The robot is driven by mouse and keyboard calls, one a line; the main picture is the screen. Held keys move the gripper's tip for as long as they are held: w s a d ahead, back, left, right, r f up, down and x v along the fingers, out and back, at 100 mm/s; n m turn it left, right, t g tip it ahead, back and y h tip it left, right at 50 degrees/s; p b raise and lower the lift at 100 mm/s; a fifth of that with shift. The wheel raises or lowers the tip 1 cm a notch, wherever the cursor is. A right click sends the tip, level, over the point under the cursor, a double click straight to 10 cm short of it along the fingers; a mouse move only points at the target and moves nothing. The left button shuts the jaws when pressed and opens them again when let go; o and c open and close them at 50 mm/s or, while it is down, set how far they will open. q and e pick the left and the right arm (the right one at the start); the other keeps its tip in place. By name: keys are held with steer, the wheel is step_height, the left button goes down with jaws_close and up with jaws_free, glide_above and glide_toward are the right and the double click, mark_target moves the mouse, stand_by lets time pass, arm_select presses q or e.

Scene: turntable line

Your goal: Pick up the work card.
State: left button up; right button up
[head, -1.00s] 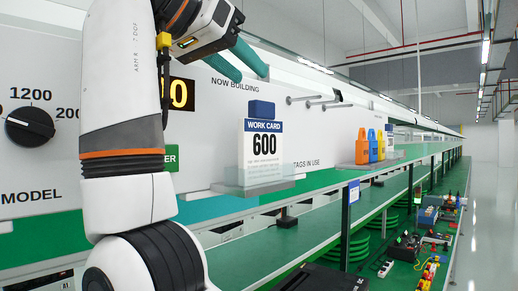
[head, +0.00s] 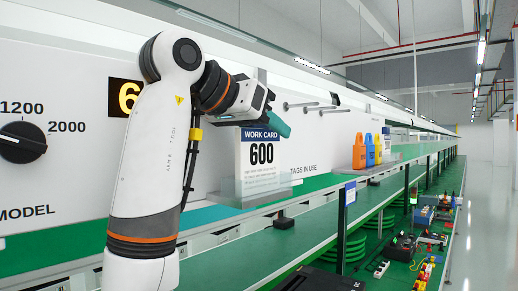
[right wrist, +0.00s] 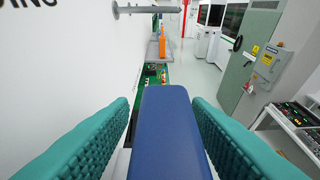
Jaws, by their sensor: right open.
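The work card (head: 262,168), white with a dark blue header and a large 600, stands upright on a clear ledge (head: 220,198) at the wall panel in the head view. In the right wrist view, the blue block (right wrist: 166,130) lies between the two teal fingers of my right gripper (right wrist: 160,102). The fingers are open, one on each side of the block, with a narrow gap showing. My left gripper is not in view.
Pegs (head: 310,106) stick out of the panel right of the card; one peg (right wrist: 150,9) crosses the top of the wrist view. Orange, blue and yellow tags (head: 359,153) stand farther along. A dial (head: 22,142) is at left. A green bench (head: 300,232) runs below.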

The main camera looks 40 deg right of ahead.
steer(key=shift+s, duration=0.1)
steer(key=shift+a, duration=0.15)
steer(key=shift+c, duration=1.4)
jaws_close()
steer(key=shift+r, duration=0.2)
